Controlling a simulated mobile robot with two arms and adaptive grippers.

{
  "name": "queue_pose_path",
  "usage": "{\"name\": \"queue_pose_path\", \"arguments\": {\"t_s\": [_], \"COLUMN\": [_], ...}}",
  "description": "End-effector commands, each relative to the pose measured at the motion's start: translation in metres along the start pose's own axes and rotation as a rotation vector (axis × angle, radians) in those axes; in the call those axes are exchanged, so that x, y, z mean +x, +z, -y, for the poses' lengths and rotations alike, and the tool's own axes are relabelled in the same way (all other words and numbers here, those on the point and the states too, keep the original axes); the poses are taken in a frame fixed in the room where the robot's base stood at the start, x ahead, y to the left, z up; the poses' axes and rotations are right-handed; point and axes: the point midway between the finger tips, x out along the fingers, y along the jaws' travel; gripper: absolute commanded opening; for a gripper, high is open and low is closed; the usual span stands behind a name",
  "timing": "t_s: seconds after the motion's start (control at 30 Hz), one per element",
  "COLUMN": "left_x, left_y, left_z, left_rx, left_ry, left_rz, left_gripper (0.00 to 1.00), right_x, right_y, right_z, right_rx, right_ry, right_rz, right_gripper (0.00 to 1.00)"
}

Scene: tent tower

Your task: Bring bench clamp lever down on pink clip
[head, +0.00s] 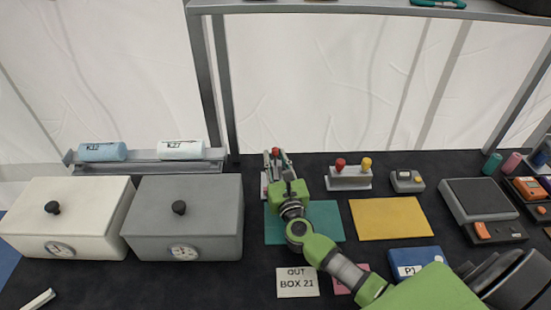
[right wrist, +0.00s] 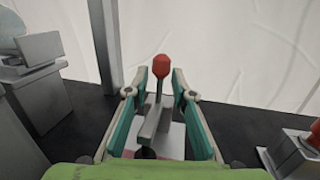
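The bench clamp (head: 265,184) stands on the dark bench, mostly hidden behind my right gripper (head: 276,156). Its lever with a red knob (right wrist: 161,66) stands upright in the right wrist view, and the knob also shows in the head view (head: 275,151). My right gripper (right wrist: 158,88) is open, with one teal-lined finger on each side of the lever; a gap shows on both sides. A pale pink patch (right wrist: 176,140) shows low behind the lever; I cannot tell whether it is the pink clip. My left gripper is not in view.
A teal mat (head: 330,220) lies under my right arm, with a yellow mat (head: 390,218) beside it. A block with red and yellow knobs (head: 349,180) stands right of the clamp. A grey lidded box (head: 185,228) stands to the left. A metal shelf frame (head: 224,80) rises behind.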

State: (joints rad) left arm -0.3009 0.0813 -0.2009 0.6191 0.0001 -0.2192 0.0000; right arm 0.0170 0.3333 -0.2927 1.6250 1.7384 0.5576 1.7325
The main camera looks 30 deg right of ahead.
Motion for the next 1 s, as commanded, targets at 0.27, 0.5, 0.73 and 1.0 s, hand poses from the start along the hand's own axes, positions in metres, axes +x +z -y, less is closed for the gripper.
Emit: {"name": "queue_pose_path", "arguments": {"t_s": [0.27, 0.5, 0.73, 1.0], "left_x": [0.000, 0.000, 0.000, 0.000], "left_y": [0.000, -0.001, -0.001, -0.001], "left_z": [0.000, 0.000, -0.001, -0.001], "left_rx": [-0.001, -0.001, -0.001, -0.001], "left_ry": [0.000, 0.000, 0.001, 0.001], "left_rz": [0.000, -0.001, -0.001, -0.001], "left_gripper": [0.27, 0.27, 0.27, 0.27], "right_x": [-0.032, -0.084, -0.114, -0.120], "right_y": [-0.002, -0.002, -0.001, 0.001], "right_z": [0.000, -0.001, 0.000, 0.000], "right_rx": [0.002, 0.000, -0.001, 0.000], "right_ry": [0.001, 0.001, 0.000, 0.000], "right_rz": [-0.005, -0.004, -0.001, 0.002], "right_gripper": [0.23, 0.23, 0.23, 0.23]}}
